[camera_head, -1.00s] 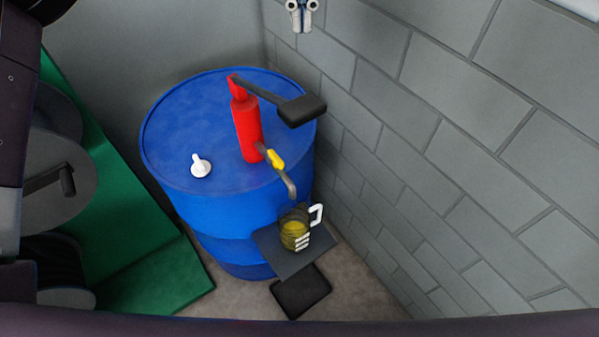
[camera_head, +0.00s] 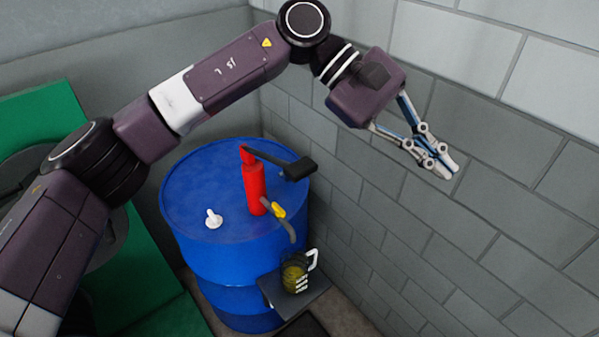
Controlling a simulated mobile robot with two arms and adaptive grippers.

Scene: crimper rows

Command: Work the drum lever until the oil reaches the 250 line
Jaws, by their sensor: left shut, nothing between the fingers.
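The blue drum (camera_head: 190,200) stands upright against the grey block wall. A red hand pump (camera_head: 254,190) rises from its top, with a black-ended lever (camera_head: 298,168) reaching right and a yellow piece (camera_head: 279,210) on its grey spout (camera_head: 290,230). A clear jug (camera_head: 293,276) with a white handle sits under the spout on a dark shelf and holds yellowish oil; its white marks are too small to read. My right gripper is out of view.
A small white cap (camera_head: 213,218) stands on the drum top. The dark shelf (camera_head: 312,290) juts from the drum's front right. A green stand (camera_head: 160,318) is at the left. The block wall (camera_head: 480,255) bounds the right side.

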